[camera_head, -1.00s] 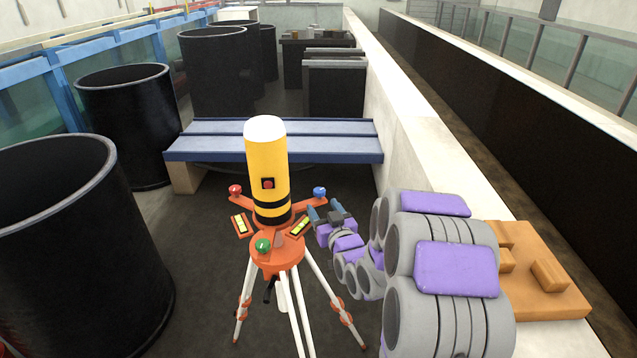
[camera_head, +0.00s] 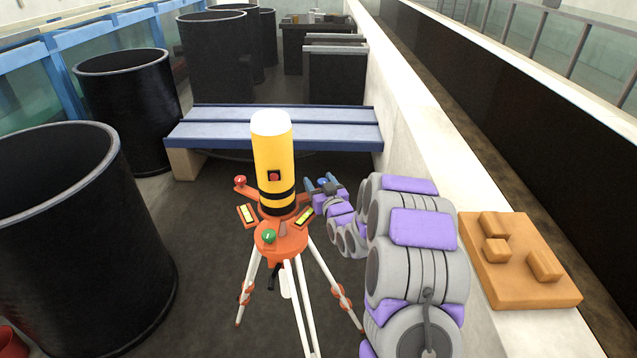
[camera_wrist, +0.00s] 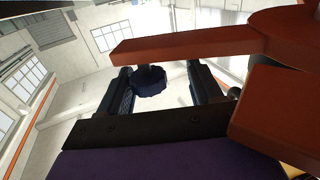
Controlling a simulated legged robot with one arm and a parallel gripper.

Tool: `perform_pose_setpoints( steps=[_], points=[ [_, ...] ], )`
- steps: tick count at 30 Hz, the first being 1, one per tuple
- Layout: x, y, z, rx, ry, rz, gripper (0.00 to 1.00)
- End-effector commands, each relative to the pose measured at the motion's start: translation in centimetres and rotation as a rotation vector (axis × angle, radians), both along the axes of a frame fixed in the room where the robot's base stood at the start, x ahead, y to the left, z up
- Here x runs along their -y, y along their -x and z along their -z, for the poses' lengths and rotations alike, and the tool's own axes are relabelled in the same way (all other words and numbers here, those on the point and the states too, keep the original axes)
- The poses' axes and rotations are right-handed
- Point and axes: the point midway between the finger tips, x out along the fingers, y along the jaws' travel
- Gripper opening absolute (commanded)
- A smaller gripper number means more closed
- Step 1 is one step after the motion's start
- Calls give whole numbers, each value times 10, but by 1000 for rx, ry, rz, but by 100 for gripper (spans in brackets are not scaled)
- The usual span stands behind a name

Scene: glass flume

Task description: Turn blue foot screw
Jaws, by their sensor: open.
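The yellow cylinder instrument (camera_head: 273,160) stands upright on an orange three-armed base (camera_head: 281,240) on a white-legged tripod. The base has a red foot screw (camera_head: 240,181), a green foot screw (camera_head: 268,237) and a blue foot screw (camera_head: 323,181). The blue screw is partly hidden by my gripper (camera_head: 320,186) in the head view. In the wrist view, the blue screw (camera_wrist: 149,80) sits under an orange arm, between the open fingers of my gripper (camera_wrist: 158,82). It is closer to the left finger; I cannot tell whether they touch.
A blue bench (camera_head: 275,135) stands behind the tripod. Large black tanks (camera_head: 60,220) stand at left. A pale wall (camera_head: 440,150) runs along the right, with an orange block plate (camera_head: 520,285) on its top. Dark floor is clear around the tripod.

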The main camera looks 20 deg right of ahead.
Motion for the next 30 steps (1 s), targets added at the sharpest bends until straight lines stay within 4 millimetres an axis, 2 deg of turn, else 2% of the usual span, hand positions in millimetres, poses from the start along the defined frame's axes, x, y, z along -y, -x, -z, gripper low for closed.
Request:
perform_pose_setpoints(
  steps=[3,19,30],
  points=[
    [4,0,0,1,-1,2,62],
    [-3,0,0,0,4,0,11],
    [-2,0,0,0,3,1,11]
  ],
)
